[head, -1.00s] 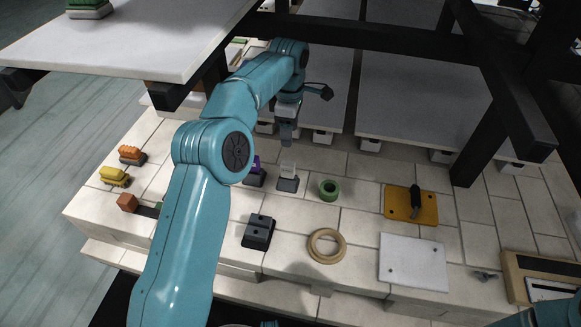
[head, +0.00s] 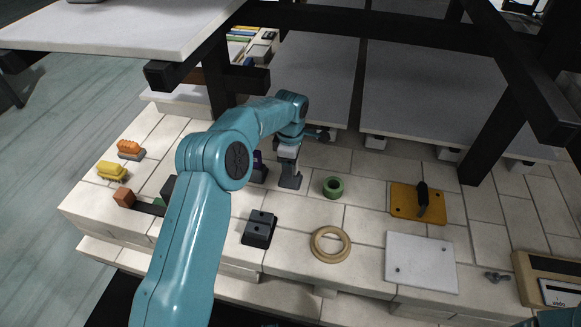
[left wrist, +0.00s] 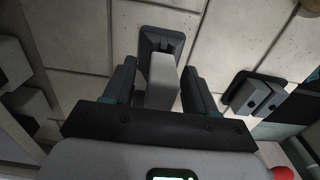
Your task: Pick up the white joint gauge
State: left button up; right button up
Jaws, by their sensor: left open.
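The white joint gauge (left wrist: 162,82) is a pale upright block in a dark stand (left wrist: 172,40), seen in the left wrist view. My left gripper (left wrist: 158,70) is open, with one dark finger on each side of the gauge and a narrow gap at each side. In the head view my left gripper (head: 289,170) points down over the dark stand (head: 290,182) and hides the gauge. My right gripper is out of view.
A green ring (head: 333,187), a dark two-knob block (head: 259,229), a wooden ring (head: 330,244), a yellow plate (head: 408,205) and a white plate (head: 421,262) lie nearby. A purple item (head: 258,168) is close on the left. Black beams and a grey shelf (head: 435,95) stand behind.

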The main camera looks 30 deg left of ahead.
pick_arm(q)
jog(key=shift+f, duration=0.15)
grip_shut()
